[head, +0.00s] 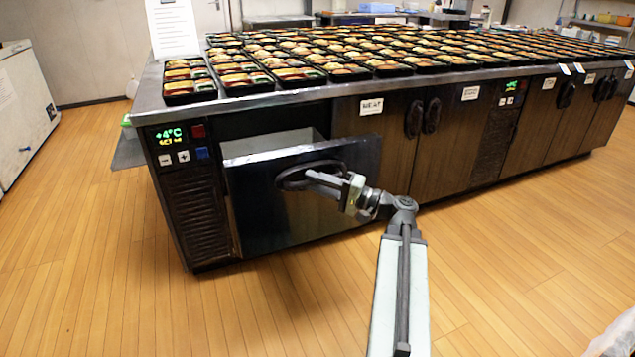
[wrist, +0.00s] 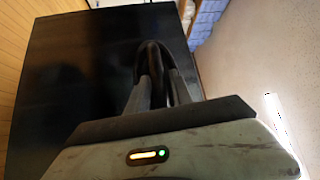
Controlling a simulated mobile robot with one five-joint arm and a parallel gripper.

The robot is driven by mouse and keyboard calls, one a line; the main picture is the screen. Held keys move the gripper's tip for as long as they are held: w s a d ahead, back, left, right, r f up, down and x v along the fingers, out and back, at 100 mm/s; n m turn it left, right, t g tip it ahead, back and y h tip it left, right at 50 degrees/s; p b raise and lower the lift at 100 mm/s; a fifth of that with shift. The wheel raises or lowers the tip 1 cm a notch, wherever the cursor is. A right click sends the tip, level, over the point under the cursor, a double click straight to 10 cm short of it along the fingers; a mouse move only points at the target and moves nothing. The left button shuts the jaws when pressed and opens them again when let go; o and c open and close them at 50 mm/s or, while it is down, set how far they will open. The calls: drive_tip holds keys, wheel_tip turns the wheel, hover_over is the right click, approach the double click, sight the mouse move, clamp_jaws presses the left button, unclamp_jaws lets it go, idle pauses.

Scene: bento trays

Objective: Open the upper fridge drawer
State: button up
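The upper fridge drawer (head: 270,215) at the left end of the counter stands pulled out, with its light inner wall (head: 268,142) showing above the dark front. Its dark curved handle (head: 290,183) is on the front's upper part. My gripper (head: 318,178) is at the handle. In the wrist view the handle (wrist: 152,57) passes between my two gripper fingers (wrist: 160,88), which close around it. The dark drawer front (wrist: 75,85) fills the left of that view. The drawer's contents are hidden.
The fridge counter (head: 345,92) carries many filled bento trays (head: 240,77). A control panel (head: 180,145) reading +4°C is left of the drawer. Closed cabinet doors (head: 455,135) are to the right. The wooden floor (head: 250,310) in front is clear.

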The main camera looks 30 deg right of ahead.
drive_tip(key=b+v, duration=0.1)
drive_tip(key=v, duration=0.6)
drive_tip(key=shift+s+d, duration=0.2)
drive_tip(key=shift+s, duration=0.15)
drive_tip(key=p+x, duration=0.1)
drive_tip(key=x, duration=0.7)
drive_tip(key=shift+d+f, duration=0.1)
